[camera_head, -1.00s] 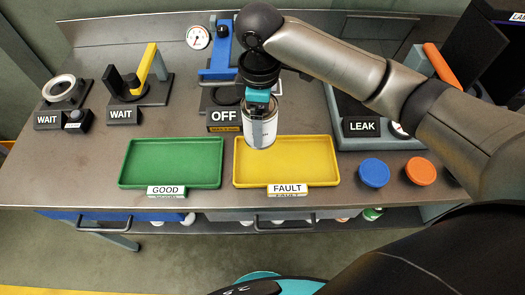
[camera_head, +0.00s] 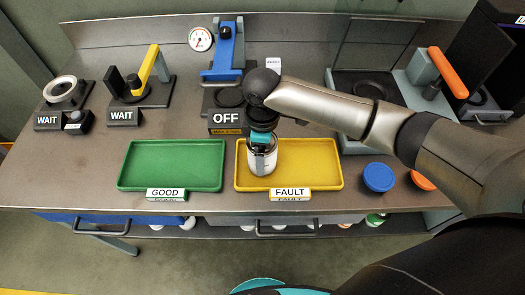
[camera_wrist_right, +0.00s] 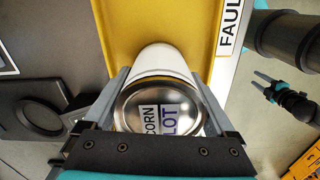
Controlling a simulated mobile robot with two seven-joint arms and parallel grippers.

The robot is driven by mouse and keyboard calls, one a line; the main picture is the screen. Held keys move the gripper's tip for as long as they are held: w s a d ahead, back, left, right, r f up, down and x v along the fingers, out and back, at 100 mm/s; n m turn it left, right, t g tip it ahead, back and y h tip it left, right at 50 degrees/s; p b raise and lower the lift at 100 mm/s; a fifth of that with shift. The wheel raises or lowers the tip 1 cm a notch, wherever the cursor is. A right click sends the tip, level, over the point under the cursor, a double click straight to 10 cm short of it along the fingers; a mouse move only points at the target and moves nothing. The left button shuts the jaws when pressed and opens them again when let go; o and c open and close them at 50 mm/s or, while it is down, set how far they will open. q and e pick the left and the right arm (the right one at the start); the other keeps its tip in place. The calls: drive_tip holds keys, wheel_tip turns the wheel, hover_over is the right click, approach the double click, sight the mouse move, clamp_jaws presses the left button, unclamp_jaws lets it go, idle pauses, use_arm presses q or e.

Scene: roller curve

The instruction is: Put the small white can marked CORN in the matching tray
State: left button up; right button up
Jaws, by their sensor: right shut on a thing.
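The small white can (camera_head: 262,160) is in my right gripper (camera_head: 263,142), upright at the left part of the yellow FAULT tray (camera_head: 315,165). In the right wrist view its silver lid (camera_wrist_right: 160,110) shows the words CORN and LOT between the two fingers of the gripper (camera_wrist_right: 160,100). Whether its base touches the tray floor I cannot tell. The green GOOD tray (camera_head: 175,165) stands to the left and is empty. My left gripper (camera_wrist_right: 268,87) shows at the right of the right wrist view, with its fingers apart and empty.
Blue (camera_head: 378,177) and orange (camera_head: 422,180) round buttons sit right of the yellow tray. Behind the trays stand a station with an OFF sign (camera_head: 226,118), a gauge (camera_head: 200,39) and two stations with WAIT signs (camera_head: 123,117). Cans lie on a shelf below.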

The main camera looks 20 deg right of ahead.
drive_tip(key=shift+f, duration=0.1)
drive_tip(key=o, duration=1.5)
drive_tip(key=shift+o, duration=0.2)
wheel_tip(320, 180, up, 12)
drive_tip(key=shift+r+p, duration=0.15)
drive_tip(key=shift+p, duration=0.7)
